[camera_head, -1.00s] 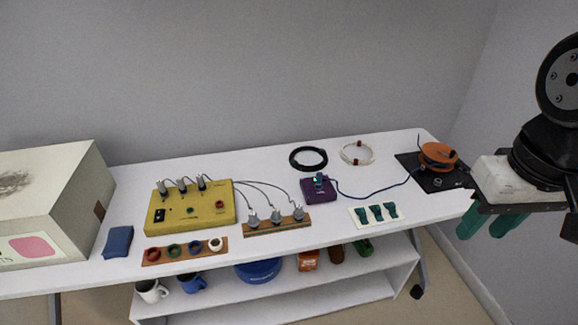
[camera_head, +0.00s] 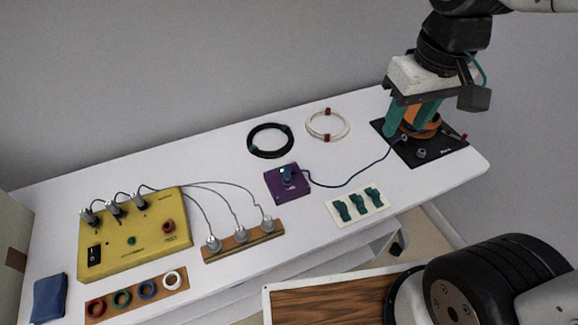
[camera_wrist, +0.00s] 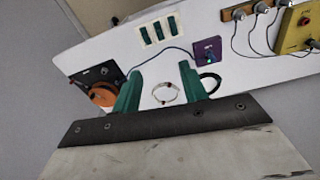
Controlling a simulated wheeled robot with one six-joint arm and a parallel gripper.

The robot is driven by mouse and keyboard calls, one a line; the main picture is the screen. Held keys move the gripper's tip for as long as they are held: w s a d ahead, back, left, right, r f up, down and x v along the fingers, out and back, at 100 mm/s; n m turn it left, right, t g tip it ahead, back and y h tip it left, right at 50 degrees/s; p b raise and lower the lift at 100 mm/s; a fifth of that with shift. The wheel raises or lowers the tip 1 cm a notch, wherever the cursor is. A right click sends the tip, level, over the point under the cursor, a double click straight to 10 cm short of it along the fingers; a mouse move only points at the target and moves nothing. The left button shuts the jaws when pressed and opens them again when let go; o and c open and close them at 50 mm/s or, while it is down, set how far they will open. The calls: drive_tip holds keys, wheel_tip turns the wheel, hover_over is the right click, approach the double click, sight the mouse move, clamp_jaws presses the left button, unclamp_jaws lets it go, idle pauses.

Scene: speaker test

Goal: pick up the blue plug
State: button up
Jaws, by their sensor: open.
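The blue plug (camera_head: 286,174) stands on top of the purple box (camera_head: 296,189) near the table's middle, with a blue cable (camera_head: 349,184) running right from it. In the wrist view the purple box (camera_wrist: 205,43) is beyond the fingers, up and to the right, with the plug (camera_wrist: 210,57) small on it. My gripper (camera_head: 402,129) has two teal fingers, apart and empty. In the head view it appears over the black plate (camera_head: 436,159) at the table's right end, well right of the plug. It partly hides the orange spool (camera_head: 427,132).
A black cable coil (camera_head: 270,141) and a white coil (camera_head: 327,125) lie behind the purple box. A white card with teal pieces (camera_head: 358,219) lies in front. A yellow box with plugs (camera_head: 135,232) and a wooden strip (camera_head: 241,249) are left. White tabletop is clear between these.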

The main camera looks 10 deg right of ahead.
drive_tip(key=w+a+f+n, duration=0.3)
drive_tip(key=w+a+f, duration=0.4)
drive_tip(key=w+a, duration=0.1)
drive_tip(key=n+g, duration=0.1)
drive_tip(key=n, duration=0.2)
hover_over(288, 168)
drive_tip(key=f, duration=1.1)
drive_tip(key=shift+w, duration=0.35)
drive_tip(key=f, duration=0.7)
drive_tip(key=shift+s+f, duration=0.3)
drive_tip(key=shift+f, duration=0.05)
clamp_jaws()
